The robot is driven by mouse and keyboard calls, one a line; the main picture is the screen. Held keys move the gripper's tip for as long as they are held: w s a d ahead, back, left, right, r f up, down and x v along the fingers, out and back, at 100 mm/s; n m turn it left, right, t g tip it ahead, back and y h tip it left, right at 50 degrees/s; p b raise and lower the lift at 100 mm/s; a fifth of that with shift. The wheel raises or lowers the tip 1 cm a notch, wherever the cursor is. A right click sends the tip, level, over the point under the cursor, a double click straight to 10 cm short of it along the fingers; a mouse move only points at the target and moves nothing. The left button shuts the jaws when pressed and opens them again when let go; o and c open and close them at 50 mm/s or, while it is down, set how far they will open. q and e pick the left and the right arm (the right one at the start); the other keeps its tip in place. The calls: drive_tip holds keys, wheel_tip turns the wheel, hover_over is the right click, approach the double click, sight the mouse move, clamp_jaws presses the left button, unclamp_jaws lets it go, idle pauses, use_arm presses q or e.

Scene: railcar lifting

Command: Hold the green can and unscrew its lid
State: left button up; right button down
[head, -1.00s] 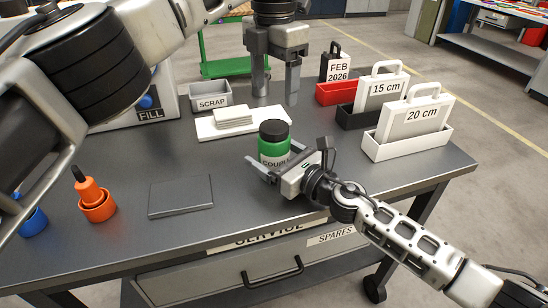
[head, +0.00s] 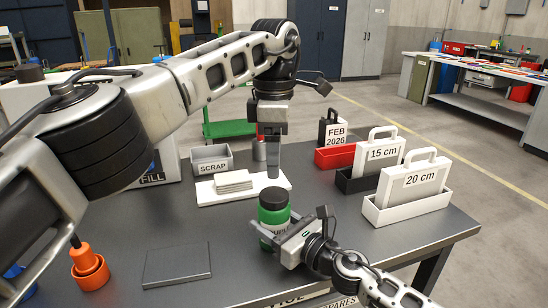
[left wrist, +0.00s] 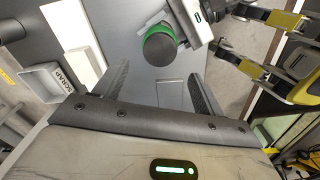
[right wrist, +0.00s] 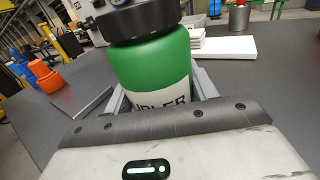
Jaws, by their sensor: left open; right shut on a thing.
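The green can (head: 272,216) with its black lid (head: 273,197) stands upright near the middle of the table. In the right wrist view the can (right wrist: 155,70) fills the space between my fingers, its white label partly hidden. My right gripper (head: 278,232) is shut on the can's body from the right. My left gripper (head: 273,172) is open, fingers pointing down, just above or behind the lid; the head view sees its fingers edge-on. In the left wrist view the lid (left wrist: 160,49) shows between the open fingers, towards the top, apart from both.
A white board (head: 215,190) with stacked white plates and a SCRAP bin (head: 211,158) lie behind the can. A metal cylinder (head: 259,150) stands there too. Trays with labelled blocks (head: 410,185) are right.

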sight(274, 194)
use_arm(q)
drive_tip(key=m, duration=0.4)
drive_tip(key=shift+m, duration=0.3)
drive_tip(key=m, duration=0.4)
drive_tip(key=shift+f+m, duration=0.1)
drive_tip(key=shift+m, duration=0.2)
drive_tip(key=shift+f, duration=3.9)
